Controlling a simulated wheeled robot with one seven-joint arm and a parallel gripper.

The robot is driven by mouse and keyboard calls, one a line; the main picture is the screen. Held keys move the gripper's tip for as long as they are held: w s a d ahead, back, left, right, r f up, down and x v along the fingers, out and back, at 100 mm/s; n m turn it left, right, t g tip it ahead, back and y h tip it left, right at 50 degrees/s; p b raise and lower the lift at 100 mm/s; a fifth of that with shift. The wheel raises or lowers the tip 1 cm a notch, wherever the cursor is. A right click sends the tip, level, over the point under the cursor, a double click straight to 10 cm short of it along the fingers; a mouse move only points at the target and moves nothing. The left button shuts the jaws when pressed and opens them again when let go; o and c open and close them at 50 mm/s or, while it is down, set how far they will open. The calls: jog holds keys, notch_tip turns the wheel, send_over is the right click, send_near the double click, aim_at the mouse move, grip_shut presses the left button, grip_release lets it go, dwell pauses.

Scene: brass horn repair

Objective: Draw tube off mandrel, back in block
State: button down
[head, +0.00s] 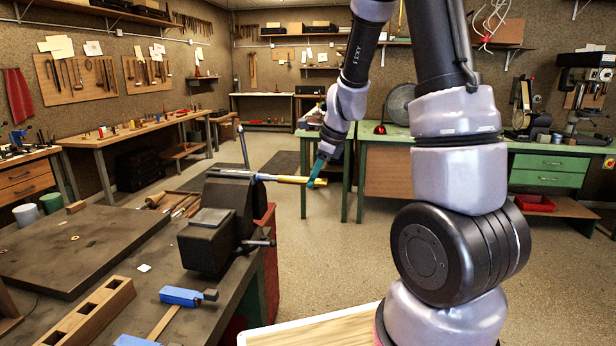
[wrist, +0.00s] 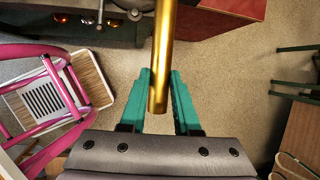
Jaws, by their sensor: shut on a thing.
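My gripper (head: 318,172) has teal fingers, which also show in the wrist view (wrist: 162,88). It is shut on the brass tube (head: 290,179), near the tube's right end. The tube shines gold between the fingers in the wrist view (wrist: 164,55). In the head view the tube is about level, in line with the silver mandrel (head: 265,177) that sticks out of the black vise (head: 222,212). The tube's left end meets the mandrel; how far it is over it cannot be seen. A wooden block (head: 90,312) with square openings lies on the bench at front left.
The dark bench (head: 150,285) carries a blue-handled tool (head: 185,296) beside the block and a flat dark board (head: 75,245). Open floor (head: 335,240) lies right of the bench.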

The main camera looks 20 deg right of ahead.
jog(key=s+d, duration=0.3)
jog(key=d, duration=0.4)
jog(key=s+d, duration=0.3)
jog(key=d, duration=0.3)
jog(key=shift+s+d, duration=0.35)
dwell(1.0)
